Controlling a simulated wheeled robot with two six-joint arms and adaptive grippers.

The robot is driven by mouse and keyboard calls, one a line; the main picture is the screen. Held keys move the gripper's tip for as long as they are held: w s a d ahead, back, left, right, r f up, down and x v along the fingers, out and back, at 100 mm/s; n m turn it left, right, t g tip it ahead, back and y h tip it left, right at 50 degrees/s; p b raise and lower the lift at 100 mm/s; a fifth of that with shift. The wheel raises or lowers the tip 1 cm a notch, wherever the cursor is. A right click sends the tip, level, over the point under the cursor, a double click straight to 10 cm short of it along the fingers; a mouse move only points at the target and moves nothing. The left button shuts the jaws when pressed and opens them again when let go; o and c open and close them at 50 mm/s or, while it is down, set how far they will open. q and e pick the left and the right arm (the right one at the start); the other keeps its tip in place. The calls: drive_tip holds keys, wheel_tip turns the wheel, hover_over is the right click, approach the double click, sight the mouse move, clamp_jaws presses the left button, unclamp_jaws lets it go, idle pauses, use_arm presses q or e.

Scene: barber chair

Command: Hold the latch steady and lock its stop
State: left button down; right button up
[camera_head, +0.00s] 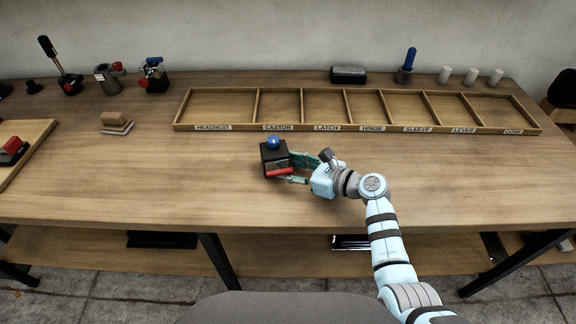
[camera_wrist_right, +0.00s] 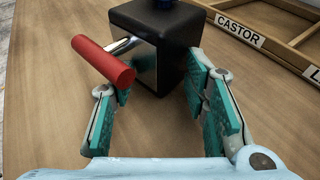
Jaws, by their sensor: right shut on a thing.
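The latch (camera_head: 274,158) looks like a black block with a blue knob (camera_head: 273,142) on top and a red bar handle (camera_head: 279,172) low on its near side. It stands upright on the table, in front of the CASTOR section. My right gripper (camera_head: 291,168) comes from the right and is shut on the latch. In the right wrist view the black body (camera_wrist_right: 178,62) lies between the green-padded fingers, and the red handle (camera_wrist_right: 103,60) sticks out on a metal rod at left. The knob is mostly cut off there. My left gripper is out of view.
A labelled wooden tray (camera_head: 360,130) with empty sections lies behind the latch. Several tools, cups and blocks stand along the back. A second wooden tray (camera_head: 40,128) with a red-and-black part is at far left. The table around the latch is clear.

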clamp_jaws()
drive_tip(key=o, duration=0.9)
unclamp_jaws()
